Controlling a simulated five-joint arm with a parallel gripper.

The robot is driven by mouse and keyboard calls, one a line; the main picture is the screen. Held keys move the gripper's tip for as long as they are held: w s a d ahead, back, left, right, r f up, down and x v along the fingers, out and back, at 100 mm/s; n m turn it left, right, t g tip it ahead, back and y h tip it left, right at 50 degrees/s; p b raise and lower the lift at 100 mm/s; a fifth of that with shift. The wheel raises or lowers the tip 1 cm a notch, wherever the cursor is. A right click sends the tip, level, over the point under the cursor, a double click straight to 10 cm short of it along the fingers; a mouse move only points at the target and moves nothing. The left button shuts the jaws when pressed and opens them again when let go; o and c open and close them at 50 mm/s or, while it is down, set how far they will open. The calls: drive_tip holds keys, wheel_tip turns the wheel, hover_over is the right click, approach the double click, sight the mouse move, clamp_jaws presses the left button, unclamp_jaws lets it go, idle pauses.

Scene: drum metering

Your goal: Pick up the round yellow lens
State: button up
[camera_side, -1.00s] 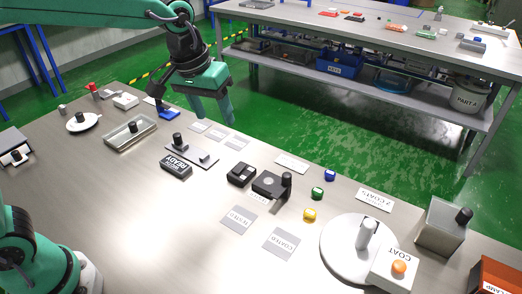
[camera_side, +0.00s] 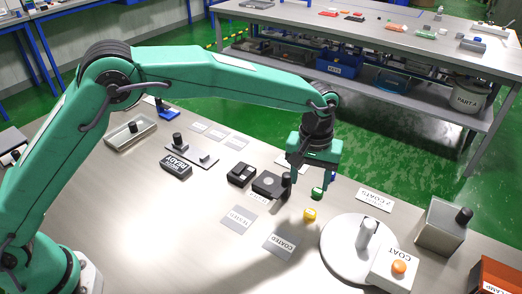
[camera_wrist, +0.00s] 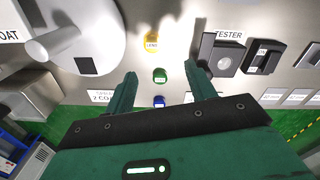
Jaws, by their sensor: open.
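The round yellow lens (camera_side: 310,214) lies on the metal table between the grey disc device and the white turntable. It also shows in the wrist view (camera_wrist: 152,40), near the top, beyond my fingertips. My gripper (camera_side: 309,182) is open and empty above the table, pointing down, just behind the yellow lens. In the wrist view my open fingers (camera_wrist: 160,78) are on both sides of the green lens (camera_wrist: 160,75). A blue lens (camera_wrist: 159,101) lies closer to my gripper body; in the side view one finger mostly hides it.
The white turntable (camera_side: 345,262) with an upright post stands right of the yellow lens. The COAT box (camera_side: 393,270) with an orange button is in front of it. Flat label plates (camera_side: 280,244) lie in front.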

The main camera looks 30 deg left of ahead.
sight(310, 212)
drive_tip(key=shift+d+f, duration=0.9)
drive_tip(key=shift+f, duration=1.45)
drive_tip(key=shift+f, duration=0.1)
drive_tip(key=shift+s+a+f, duration=0.1)
drive_tip(key=shift+f, duration=2.4)
drive_tip(key=c, duration=1)
